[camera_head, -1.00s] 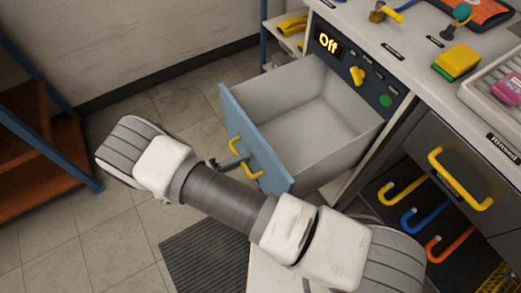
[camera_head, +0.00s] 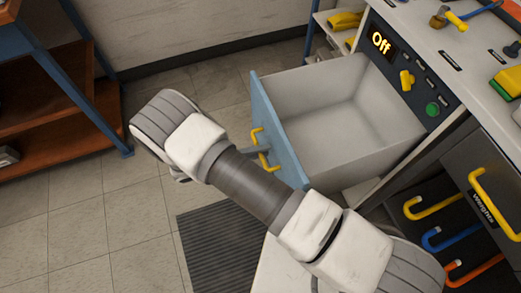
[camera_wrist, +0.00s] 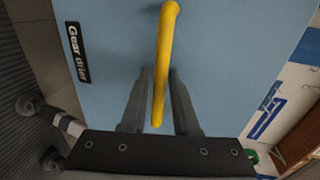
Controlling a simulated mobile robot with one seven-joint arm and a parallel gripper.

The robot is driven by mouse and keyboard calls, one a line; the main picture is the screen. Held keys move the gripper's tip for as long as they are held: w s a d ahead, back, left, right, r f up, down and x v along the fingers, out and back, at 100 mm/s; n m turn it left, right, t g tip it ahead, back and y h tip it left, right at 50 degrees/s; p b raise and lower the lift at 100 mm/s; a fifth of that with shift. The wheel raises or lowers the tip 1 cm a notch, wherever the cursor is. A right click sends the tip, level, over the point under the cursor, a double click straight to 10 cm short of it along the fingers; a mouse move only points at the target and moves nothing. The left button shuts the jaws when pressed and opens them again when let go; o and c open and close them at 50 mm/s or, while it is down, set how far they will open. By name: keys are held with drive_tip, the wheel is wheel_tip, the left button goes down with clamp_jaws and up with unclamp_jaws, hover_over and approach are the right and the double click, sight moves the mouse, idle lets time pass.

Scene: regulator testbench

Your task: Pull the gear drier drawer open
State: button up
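The gear drier drawer (camera_head: 335,128) stands well out of the bench, its pale empty inside showing. Its blue front panel (camera_head: 276,130) carries a yellow handle (camera_head: 258,137). In the wrist view the blue front (camera_wrist: 230,60) fills most of the picture, with a "Gear drier" label (camera_wrist: 77,52) left of the handle (camera_wrist: 163,60). My gripper (camera_wrist: 160,75) has its two dark fingers on either side of the handle bar, close against it, and appears shut on it. In the head view my arm hides much of the gripper.
An "Off" display (camera_head: 380,42), yellow knob (camera_head: 406,79) and green button (camera_head: 432,109) sit on the bench panel behind the drawer. A blue-framed shelf (camera_head: 65,120) stands left. A dark ribbed mat (camera_head: 215,250) lies on the floor. Tiled floor left of the drawer is clear.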

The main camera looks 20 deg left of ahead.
drive_tip(key=p+v, duration=0.1)
drive_tip(key=v, duration=1.6)
drive_tip(key=shift+a, duration=0.2)
drive_tip(key=shift+s, duration=0.1)
